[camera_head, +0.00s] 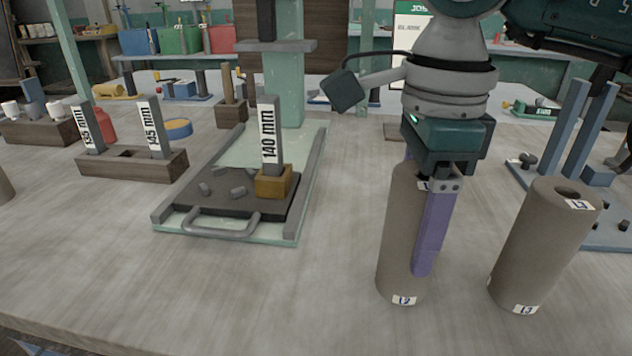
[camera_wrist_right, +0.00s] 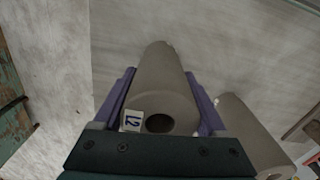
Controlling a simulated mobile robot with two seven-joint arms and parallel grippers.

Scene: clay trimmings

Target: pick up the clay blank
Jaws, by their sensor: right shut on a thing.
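In the right wrist view the two fingers (camera_wrist_right: 160,105) lie on either side of the blank (camera_wrist_right: 163,85), whose top hole and label face the camera. The blank's base appears at the table; I cannot tell whether it touches. My left gripper is not in view.
A green-edged tray (camera_head: 308,190) with clay trimmings and a 140 mm gauge (camera_head: 270,135) lies left. A wooden block (camera_head: 130,172) holds 135 and 145 mm gauges. The front left table is clear.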

